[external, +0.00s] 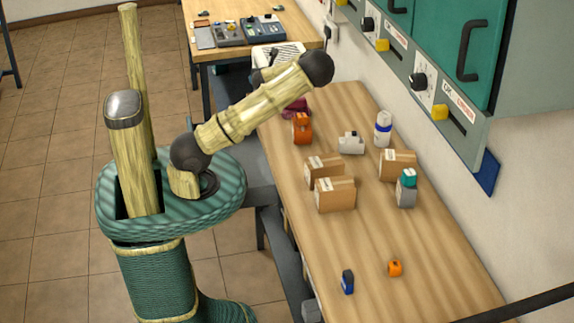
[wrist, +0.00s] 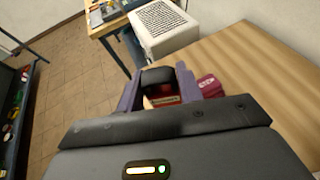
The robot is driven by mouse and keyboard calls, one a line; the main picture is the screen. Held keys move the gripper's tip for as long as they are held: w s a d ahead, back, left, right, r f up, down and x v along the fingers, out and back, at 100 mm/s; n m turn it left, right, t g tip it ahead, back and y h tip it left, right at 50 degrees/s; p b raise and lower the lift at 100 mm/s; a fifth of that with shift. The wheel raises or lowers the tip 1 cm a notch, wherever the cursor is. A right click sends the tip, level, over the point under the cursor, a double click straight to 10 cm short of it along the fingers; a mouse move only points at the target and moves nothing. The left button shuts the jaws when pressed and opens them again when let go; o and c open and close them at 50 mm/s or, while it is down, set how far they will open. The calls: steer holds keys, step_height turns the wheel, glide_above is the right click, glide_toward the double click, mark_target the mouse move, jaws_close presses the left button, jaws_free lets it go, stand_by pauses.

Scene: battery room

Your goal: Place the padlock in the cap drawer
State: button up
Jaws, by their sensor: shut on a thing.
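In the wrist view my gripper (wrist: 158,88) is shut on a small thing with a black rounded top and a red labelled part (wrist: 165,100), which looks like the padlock. The purple fingers stand on either side of it, and its lower part is hidden by the gripper body. In the external view my fingers and the held thing are mostly hidden behind my arm, near the table's far left end. I cannot pick out the cap drawer in either view.
A dark red thing (external: 295,107) lies on the wooden table (external: 440,270), near an orange thing (external: 302,130). Cardboard boxes (external: 335,194), a white bottle (external: 383,130) and a blue thing (external: 347,282) stand further along. A green wall cabinet (external: 470,45) overhangs the back. The table's near right is mostly clear.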

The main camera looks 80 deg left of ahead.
steer(key=s+a+n+g, duration=0.2)
steer(key=s+a, duration=0.3)
steer(key=s, duration=0.4)
steer(key=s+a+n+g, duration=0.25)
steer(key=s+a, duration=0.25)
steer(key=s, duration=0.4)
step_height(320, 180, down, 19)
steer(key=y, duration=0.1)
steer(key=shift+a+r+m, duration=0.15)
steer(key=shift+m, duration=0.2)
steer(key=shift+f, duration=3.15)
steer(key=shift+f+p, duration=0.45)
steer(key=shift+f, duration=1.4)
